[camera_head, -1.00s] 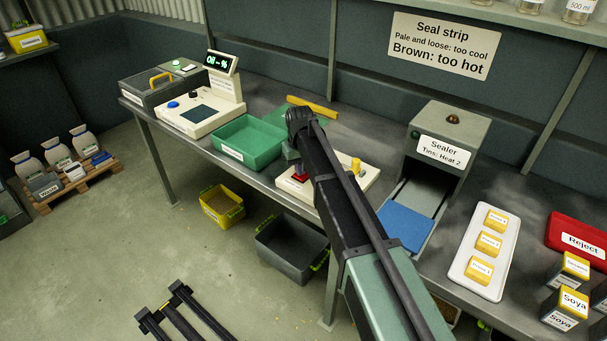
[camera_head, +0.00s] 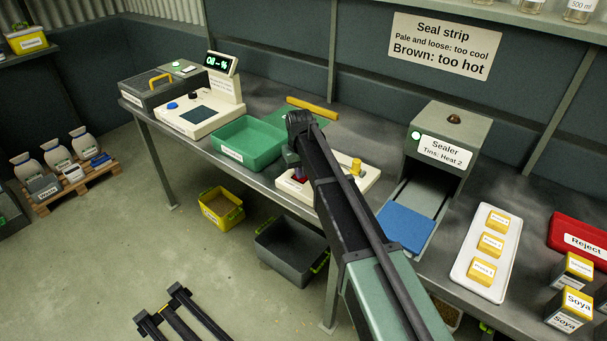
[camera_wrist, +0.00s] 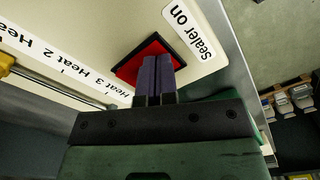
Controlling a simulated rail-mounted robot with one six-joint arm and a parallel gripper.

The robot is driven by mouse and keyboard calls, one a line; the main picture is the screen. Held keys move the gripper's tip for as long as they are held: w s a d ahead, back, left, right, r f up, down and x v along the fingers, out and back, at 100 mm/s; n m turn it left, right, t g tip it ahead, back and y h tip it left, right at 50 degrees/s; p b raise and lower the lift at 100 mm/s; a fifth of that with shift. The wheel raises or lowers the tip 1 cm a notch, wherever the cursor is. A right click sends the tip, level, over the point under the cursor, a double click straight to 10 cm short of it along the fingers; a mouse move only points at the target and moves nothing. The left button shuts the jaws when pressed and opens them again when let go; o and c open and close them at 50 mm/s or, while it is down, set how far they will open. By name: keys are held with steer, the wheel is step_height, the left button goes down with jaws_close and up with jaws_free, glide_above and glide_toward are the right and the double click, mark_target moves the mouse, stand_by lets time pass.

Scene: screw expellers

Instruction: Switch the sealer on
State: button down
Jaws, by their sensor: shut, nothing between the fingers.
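The sealer (camera_head: 447,120) stands at the back right of the bench, a grey box with a pale lit lamp (camera_head: 415,136) beside its "Sealer, Tins: Heat 2" label. A cream control panel (camera_head: 367,180) with a yellow knob (camera_head: 356,167) lies left of it, partly behind my arm. In the wrist view a red square switch (camera_wrist: 150,47) sits on the panel beside the "Sealer on" label (camera_wrist: 188,31). My gripper (camera_wrist: 158,60) is shut and empty, its fingertips over the red switch and apparently touching it. The fingers hide part of the switch.
A green tray (camera_head: 247,143) and a scale-like unit (camera_head: 198,108) stand to the left. A blue plate (camera_head: 403,228) lies before the sealer. A white tray (camera_head: 508,248) with yellow-topped tins, a red Reject tray (camera_head: 565,225) and Soya tins are at right.

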step_height(320, 180, up, 7)
steer(key=p, duration=0.6)
steer(key=shift+p, duration=0.35)
steer(key=shift+s, duration=0.35)
steer(key=shift+m, duration=0.6)
steer(key=s+d, duration=0.1)
steer(key=s, duration=0.2)
steer(key=s+d, duration=0.1)
steer(key=s, duration=0.2)
steer(key=s+d, duration=0.1)
steer(key=s, duration=0.2)
steer(key=shift+d+f, duration=0.1)
steer(key=shift+d, duration=0.2)
steer(key=s+d+m, duration=0.1)
steer(key=s+d, duration=0.5)
steer(key=s, duration=0.3)
steer(key=s+d+m, duration=0.1)
steer(key=s+d, duration=0.4)
steer(key=s, duration=0.5)
steer(key=shift+s+d+m, duration=0.15)
steer(key=shift+d+m, duration=0.25)
